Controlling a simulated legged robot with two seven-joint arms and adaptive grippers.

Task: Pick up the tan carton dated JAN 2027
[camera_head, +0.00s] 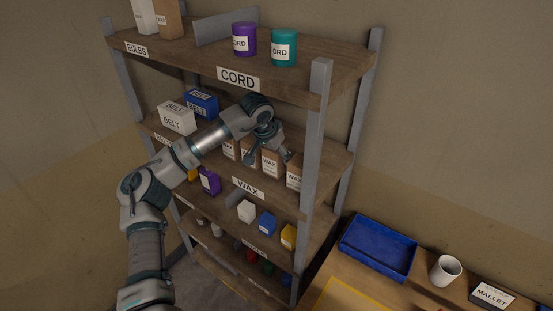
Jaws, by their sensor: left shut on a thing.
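Several tan cartons marked WAX stand in a row on the shelf (215,168) above the WAX label. The rightmost one (294,174) stands by the front post. My left gripper (270,156) reaches down over the row from the left. Its fingers are shut on a tan carton (270,164), the one just left of the rightmost. Another tan carton (248,153) is beside it on the left, and one more (229,149) is partly behind my arm. The dates on the cartons are too small to read. My right gripper is not in view.
White and blue BELT boxes (176,119) stand left on the same shelf. The CORD shelf (310,72) is close above my gripper, and a grey post (317,140) stands to its right. A blue tray (378,247) and white cup (445,270) are on the table at lower right.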

